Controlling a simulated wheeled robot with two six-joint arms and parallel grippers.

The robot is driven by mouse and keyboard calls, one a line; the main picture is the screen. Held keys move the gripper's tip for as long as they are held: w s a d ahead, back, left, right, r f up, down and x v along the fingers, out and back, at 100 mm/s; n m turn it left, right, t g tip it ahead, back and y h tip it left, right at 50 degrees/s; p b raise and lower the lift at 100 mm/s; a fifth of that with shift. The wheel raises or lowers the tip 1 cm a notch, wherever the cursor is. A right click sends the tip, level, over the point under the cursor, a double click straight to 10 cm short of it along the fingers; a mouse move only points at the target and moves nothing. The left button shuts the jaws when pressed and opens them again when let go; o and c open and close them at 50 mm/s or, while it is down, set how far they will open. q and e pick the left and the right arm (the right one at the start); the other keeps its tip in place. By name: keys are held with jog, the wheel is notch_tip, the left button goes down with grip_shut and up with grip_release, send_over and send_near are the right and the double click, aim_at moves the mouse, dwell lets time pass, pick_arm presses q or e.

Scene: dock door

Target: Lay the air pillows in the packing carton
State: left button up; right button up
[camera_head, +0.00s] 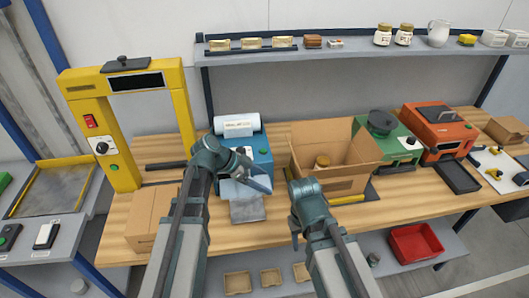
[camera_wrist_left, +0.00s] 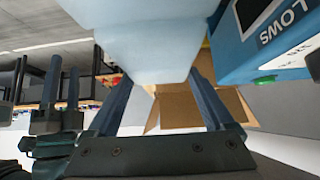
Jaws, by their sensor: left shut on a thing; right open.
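My left gripper (camera_head: 258,182) is shut on a pale blue air pillow (camera_head: 232,189), in front of the blue pillow machine (camera_head: 258,150). The pillow (camera_wrist_left: 150,45) fills the upper middle of the left wrist view, between the fingers. My right gripper (camera_head: 291,208) is open and empty, front-left of the carton. Part of the carton's inside is hidden by its walls.
A grey chute plate (camera_head: 248,209) lies before the machine. A yellow frame (camera_head: 120,150) and a closed cardboard box (camera_head: 150,218) stand left. Green (camera_head: 395,140) and orange (camera_head: 440,130) machines stand right of the carton. A shelf (camera_head: 350,53) runs behind.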

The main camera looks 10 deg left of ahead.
aim_at(262, 206)
pick_arm(q)
jog(key=shift+f+b, duration=4.75)
jog(key=shift+f, duration=0.1)
jog(key=shift+f, duration=0.15)
jog(key=o, duration=0.9)
jog(key=shift+f, duration=0.1)
jog(key=shift+o, duration=0.9)
